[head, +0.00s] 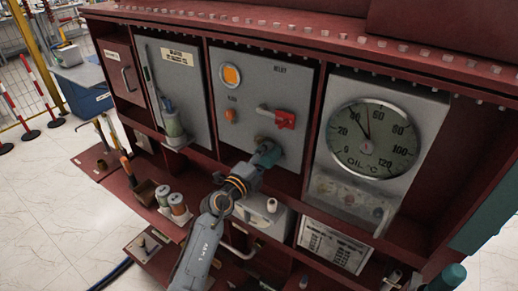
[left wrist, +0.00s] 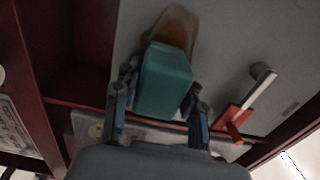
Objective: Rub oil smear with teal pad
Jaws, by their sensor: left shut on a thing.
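The teal pad (left wrist: 165,80) is a block held between the two fingers of my left gripper (left wrist: 158,108) in the left wrist view. In the head view the left gripper (head: 262,162) is at the lower part of the grey relay panel (head: 255,75), left of and below the red handle. The brown oil smear (left wrist: 177,26) shows on the panel just beyond the pad in the wrist view. The pad covers the smear's lower part from view, and I cannot tell whether it touches. In the head view the smear is hidden behind the gripper. My right gripper is not in view.
A red switch handle (head: 285,119) sticks out of the panel near the gripper. A round oil gauge (head: 374,140) is to the right. Spools (head: 178,204) stand on the red ledge at left, and a bottle (head: 173,124) hangs on the left door. A white box (head: 262,212) is below.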

